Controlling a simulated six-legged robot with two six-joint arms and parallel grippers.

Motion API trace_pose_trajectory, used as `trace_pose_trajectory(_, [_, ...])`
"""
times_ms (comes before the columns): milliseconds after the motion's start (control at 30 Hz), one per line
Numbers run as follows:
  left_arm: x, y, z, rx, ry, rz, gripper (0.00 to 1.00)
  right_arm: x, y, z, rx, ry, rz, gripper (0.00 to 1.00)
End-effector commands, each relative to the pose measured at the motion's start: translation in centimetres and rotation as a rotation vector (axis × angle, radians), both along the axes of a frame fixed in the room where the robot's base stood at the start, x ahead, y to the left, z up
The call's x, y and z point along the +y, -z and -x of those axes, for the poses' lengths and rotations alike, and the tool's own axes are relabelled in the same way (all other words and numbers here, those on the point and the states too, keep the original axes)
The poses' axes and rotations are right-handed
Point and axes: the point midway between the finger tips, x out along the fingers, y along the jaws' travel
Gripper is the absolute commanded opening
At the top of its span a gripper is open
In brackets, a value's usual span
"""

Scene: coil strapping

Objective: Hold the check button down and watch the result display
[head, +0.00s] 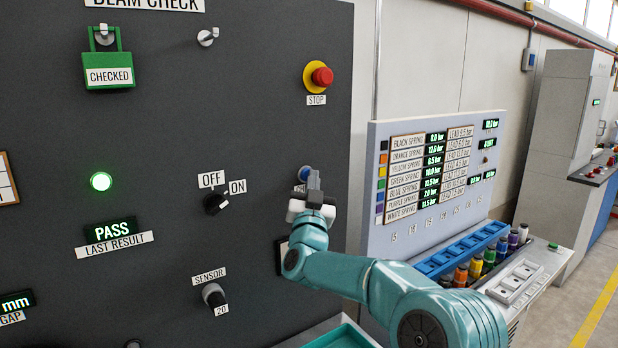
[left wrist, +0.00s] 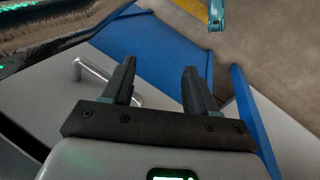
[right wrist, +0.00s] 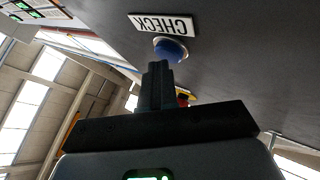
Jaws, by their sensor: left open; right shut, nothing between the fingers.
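The blue check button (right wrist: 170,50) is on the dark panel (head: 150,270), beside its white CHECK label (right wrist: 163,25). My right gripper (right wrist: 158,68) is shut and empty, its tips at the button; whether they press it I cannot tell. In the head view the right gripper (head: 313,178) covers part of the blue button (head: 304,173). The result display (head: 112,231) reads PASS in green, above the LAST RESULT label. A round green lamp (head: 101,181) is lit above it. My left gripper (left wrist: 158,85) is open and empty, away from the panel.
An OFF/ON switch (head: 215,203), a SENSOR knob (head: 214,296) and a red STOP button (head: 322,77) sit near the right arm. A green CHECKED tag (head: 108,72) hangs upper left. A spring board (head: 480,130) stands to the right. Blue structures (left wrist: 180,60) lie near the left gripper.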

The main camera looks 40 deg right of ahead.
Motion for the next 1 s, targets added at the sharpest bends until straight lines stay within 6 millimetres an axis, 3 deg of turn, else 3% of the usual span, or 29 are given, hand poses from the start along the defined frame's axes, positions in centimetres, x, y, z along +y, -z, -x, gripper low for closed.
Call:
trace_pose_trajectory(267, [0.0,1.9,0.0,0.0,0.0,0.0,0.58,0.2,0.4,1.3,0.001,-0.001,0.0,0.0])
trace_pose_trajectory(667, [0.0,2.2,0.0,0.0,0.0,0.0,0.58,0.2,0.3,1.8,0.001,0.0,-0.001,0.0])
trace_pose_trajectory(1000, [0.0,5.3,0.0,0.0,0.0,0.0,0.58,0.6,0.5,5.1,-0.002,0.0,0.001,0.0])
